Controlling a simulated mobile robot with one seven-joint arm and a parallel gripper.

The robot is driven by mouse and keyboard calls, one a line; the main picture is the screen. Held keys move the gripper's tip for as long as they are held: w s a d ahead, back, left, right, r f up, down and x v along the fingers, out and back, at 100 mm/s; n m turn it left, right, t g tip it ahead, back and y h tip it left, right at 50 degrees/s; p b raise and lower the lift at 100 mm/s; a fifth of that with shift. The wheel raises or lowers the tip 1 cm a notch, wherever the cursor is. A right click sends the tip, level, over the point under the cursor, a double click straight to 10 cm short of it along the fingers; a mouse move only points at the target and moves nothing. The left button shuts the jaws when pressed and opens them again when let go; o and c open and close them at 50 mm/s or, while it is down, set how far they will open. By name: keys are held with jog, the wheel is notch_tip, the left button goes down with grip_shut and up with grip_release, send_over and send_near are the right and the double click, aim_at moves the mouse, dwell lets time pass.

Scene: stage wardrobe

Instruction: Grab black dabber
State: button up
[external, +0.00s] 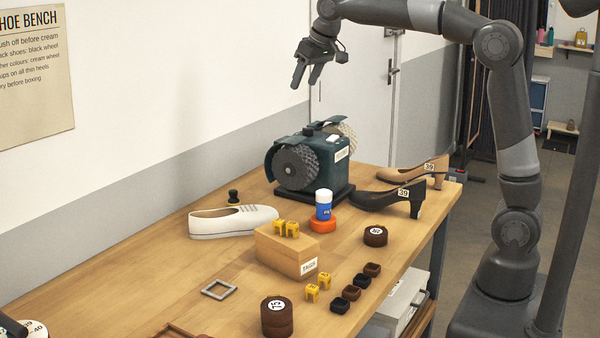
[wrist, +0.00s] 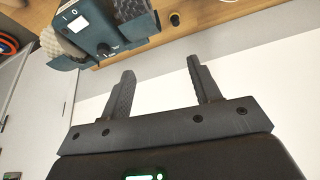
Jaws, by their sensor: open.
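A small black dabber (external: 233,197) with a knob-like top stands on the wooden bench (external: 130,284), just behind the white shoe (external: 235,222). In the wrist view a small dark object, apparently the dabber (wrist: 174,19), shows near the top edge on the wood. My gripper (external: 303,84) is high above the back of the bench, up and to the right of the dabber and well apart from it. In the wrist view my gripper (wrist: 160,68) has its two fingers spread, with nothing between them.
A green polishing machine (external: 324,160) with two wheels stands between the dabber and the heeled shoes, a black one (external: 385,199) and a tan one (external: 414,172). A wooden box (external: 287,254) and an orange tin (external: 323,225) stand in front.

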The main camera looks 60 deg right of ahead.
jog(key=w+a+f, duration=0.2)
jog(key=w+f, duration=0.2)
jog(key=w, duration=0.8)
send_over(233, 191)
jog(key=s, duration=0.2)
notch_tip(233, 191, down, 27)
jog(key=shift+m+h, duration=0.3)
jog(key=shift+m, duration=0.1)
jog(key=shift+x, duration=3.15)
jog(key=shift+s, duration=0.15)
jog(key=shift+c, duration=0.4)
jog(key=c, duration=1)
